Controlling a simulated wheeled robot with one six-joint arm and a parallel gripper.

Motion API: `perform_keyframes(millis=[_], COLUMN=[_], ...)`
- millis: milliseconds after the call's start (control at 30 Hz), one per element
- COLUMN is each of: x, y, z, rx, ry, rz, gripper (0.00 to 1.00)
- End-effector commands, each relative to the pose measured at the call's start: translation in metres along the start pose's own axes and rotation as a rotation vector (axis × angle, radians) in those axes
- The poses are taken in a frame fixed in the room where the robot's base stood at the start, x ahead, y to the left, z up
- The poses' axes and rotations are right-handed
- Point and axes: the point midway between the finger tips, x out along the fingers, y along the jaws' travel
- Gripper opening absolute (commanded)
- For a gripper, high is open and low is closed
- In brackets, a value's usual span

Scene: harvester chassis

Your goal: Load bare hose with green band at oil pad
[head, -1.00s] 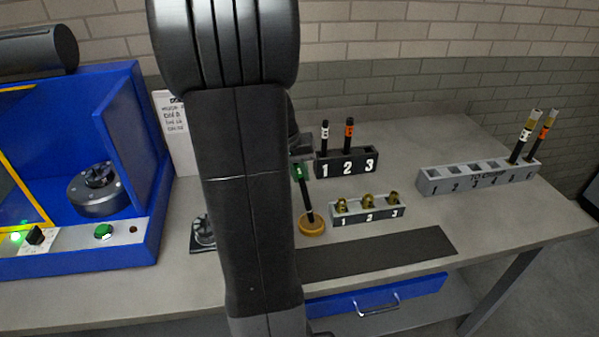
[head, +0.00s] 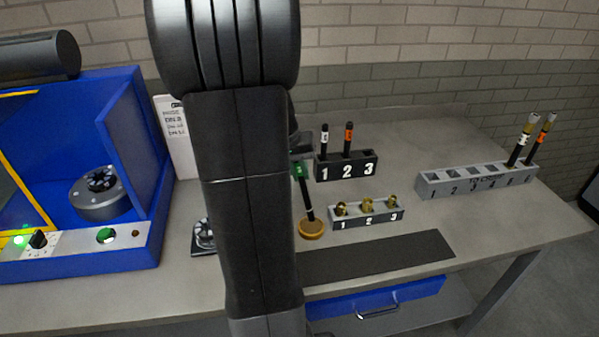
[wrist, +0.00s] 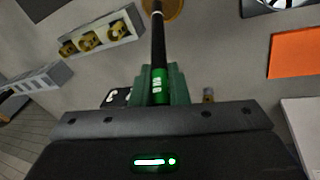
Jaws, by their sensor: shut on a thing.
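A black hose with a green band (head: 308,202) stands over the round amber oil pad (head: 312,230), slightly tilted, its lower end at the pad. In the wrist view the hose (wrist: 158,45) runs from between my fingers to the pad (wrist: 172,8), and its green band (wrist: 160,86) sits at the fingertips. My gripper (wrist: 160,82) is shut on the hose at the green band. In the head view my arm hides most of the gripper. I cannot tell whether the hose end presses on the pad.
A black rack (head: 345,168) holds white-banded and orange-banded hoses. A grey fitting block (head: 366,218) with brass fittings stands right of the pad. A long grey rack (head: 478,181) holds two finished hoses. A blue machine (head: 60,250) stands left. The dark mat (head: 380,256) is clear.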

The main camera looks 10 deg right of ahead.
Motion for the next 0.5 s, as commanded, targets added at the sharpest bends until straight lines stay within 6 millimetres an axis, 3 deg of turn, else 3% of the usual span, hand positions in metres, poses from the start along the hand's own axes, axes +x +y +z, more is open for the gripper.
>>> perform_keyframes(millis=[500], x=[-0.044], y=[0.012], z=[-0.007], rx=[0.001], ry=[0.001], rz=[0.000], gripper=[0.00])
